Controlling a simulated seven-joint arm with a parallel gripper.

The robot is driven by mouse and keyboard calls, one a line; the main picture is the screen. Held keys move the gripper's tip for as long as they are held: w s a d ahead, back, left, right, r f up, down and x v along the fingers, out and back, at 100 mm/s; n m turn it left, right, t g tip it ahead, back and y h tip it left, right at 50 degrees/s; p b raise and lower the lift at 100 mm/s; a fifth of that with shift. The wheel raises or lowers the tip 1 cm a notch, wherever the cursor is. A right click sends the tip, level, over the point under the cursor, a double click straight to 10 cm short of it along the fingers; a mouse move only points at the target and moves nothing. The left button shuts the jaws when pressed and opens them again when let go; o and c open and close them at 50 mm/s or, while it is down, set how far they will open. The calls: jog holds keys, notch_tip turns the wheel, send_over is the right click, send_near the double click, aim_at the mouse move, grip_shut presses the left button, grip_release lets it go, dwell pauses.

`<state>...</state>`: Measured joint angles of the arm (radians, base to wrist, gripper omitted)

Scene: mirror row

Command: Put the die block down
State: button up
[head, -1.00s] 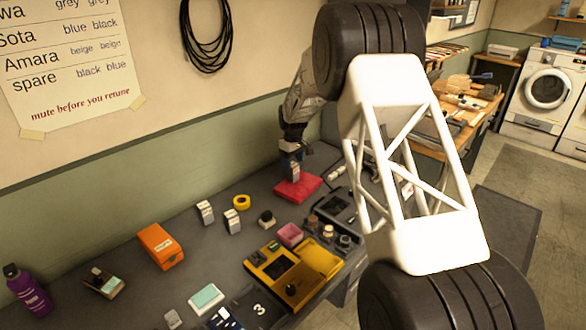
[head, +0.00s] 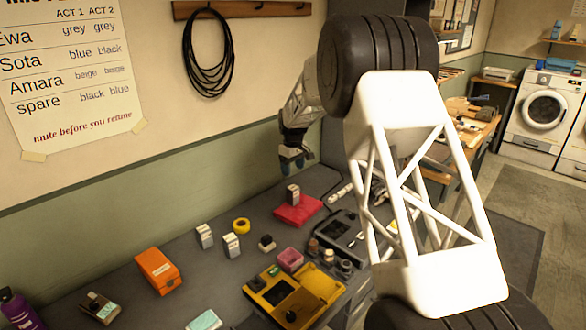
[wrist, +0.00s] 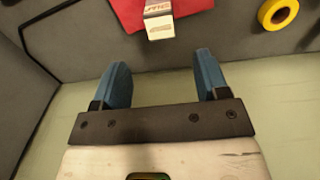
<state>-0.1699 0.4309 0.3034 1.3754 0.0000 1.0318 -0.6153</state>
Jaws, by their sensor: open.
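The die block (head: 293,194), a small upright block with a pale printed face and a grey-brown side, stands on a red pad (head: 297,211) at the back of the bench. The wrist view shows the block (wrist: 159,20) at the top, on the red pad (wrist: 190,6). My gripper (head: 293,168) is above the block, apart from it. In the wrist view my gripper (wrist: 163,72) has its two blue fingers wide apart with nothing between them.
Two similar pale blocks (head: 204,236) (head: 231,245) and a yellow tape roll (head: 241,226) stand left of the pad. A pink box (head: 290,259), a yellow device (head: 278,292) and an orange box (head: 159,270) are nearer. The wall is close behind.

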dwell(0.4)
jog(key=s+d+r+m, duration=0.1)
jog(key=s+d+r, duration=0.4)
jog(key=s, duration=0.5)
jog(key=s+d+r+m+t, duration=0.1)
jog(key=s+d+r+m, duration=0.1)
jog(key=s+r, duration=0.6)
jog(key=s+d+r+m, duration=0.1)
jog(key=s+d+r, duration=0.35)
jog(key=s, duration=0.65)
jog(key=s+d+f+m, duration=0.1)
jog(key=s+d+m, duration=0.1)
jog(key=s, duration=1.6)
jog(key=s+d+f+m+t, duration=0.1)
jog(key=s+d+f+m, duration=0.1)
jog(key=s, duration=1.6)
jog(key=shift+s+d+m+t, duration=0.3)
jog(key=shift+d+m, duration=0.3)
jog(key=shift+o, duration=0.4)
jog(key=shift+w, duration=0.15)
